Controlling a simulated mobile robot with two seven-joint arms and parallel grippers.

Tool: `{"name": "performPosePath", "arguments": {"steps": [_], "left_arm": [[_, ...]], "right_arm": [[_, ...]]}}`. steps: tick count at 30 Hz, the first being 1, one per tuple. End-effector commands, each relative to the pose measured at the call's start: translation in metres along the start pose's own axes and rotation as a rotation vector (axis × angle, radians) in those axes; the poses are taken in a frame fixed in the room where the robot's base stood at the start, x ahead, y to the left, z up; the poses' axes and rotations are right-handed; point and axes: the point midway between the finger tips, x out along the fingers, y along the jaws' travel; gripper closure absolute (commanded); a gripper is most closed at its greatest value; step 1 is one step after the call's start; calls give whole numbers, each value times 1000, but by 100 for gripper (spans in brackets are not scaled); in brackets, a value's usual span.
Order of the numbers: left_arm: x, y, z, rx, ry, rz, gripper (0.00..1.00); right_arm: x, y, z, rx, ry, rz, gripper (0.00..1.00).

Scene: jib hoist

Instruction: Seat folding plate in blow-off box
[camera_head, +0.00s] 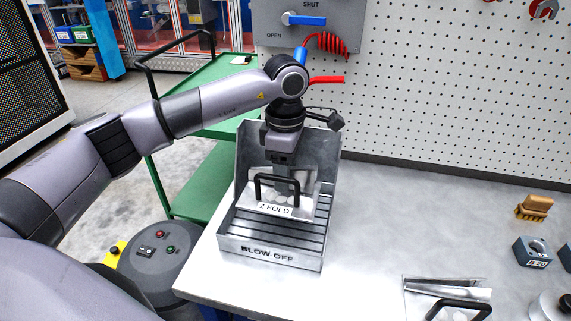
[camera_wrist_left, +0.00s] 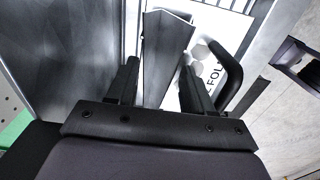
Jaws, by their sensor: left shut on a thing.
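The folding plate (camera_head: 268,207), a pale metal plate with a black handle and a "2 FOLD" label, is inside the blow-off box (camera_head: 270,250). The box is a grey metal tray with a slatted floor and tall back walls. My left gripper (camera_head: 285,180) points down into the box behind the handle. In the left wrist view its fingers (camera_wrist_left: 160,85) are on either side of the plate's upright metal flange (camera_wrist_left: 165,50), shut on it. The label and handle (camera_wrist_left: 228,75) show beside it. Whether the plate's underside touches the slats is hidden. My right gripper is not in view.
Another metal plate with a black handle (camera_head: 447,290) lies at the table's front. A brush (camera_head: 534,207) and grey blocks (camera_head: 532,251) stand at the right. A pegboard wall (camera_head: 420,90) and a valve panel with a red hose (camera_head: 333,43) are behind. The middle table is clear.

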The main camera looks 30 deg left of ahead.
Motion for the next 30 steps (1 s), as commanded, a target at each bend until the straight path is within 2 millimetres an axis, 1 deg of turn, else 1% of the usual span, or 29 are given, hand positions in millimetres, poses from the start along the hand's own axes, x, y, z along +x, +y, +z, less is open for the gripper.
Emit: {"name": "performPosePath", "arguments": {"steps": [1,5,19,30], "left_arm": [[-1,3,-2,-16,-2,6,100],[3,4,-3,-24,-2,7,100],[36,3,-2,-18,-2,6,100],[38,3,-1,-16,-2,6,100]], "right_arm": [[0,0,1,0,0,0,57],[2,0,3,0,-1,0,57],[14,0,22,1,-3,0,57],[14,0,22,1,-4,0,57]]}}
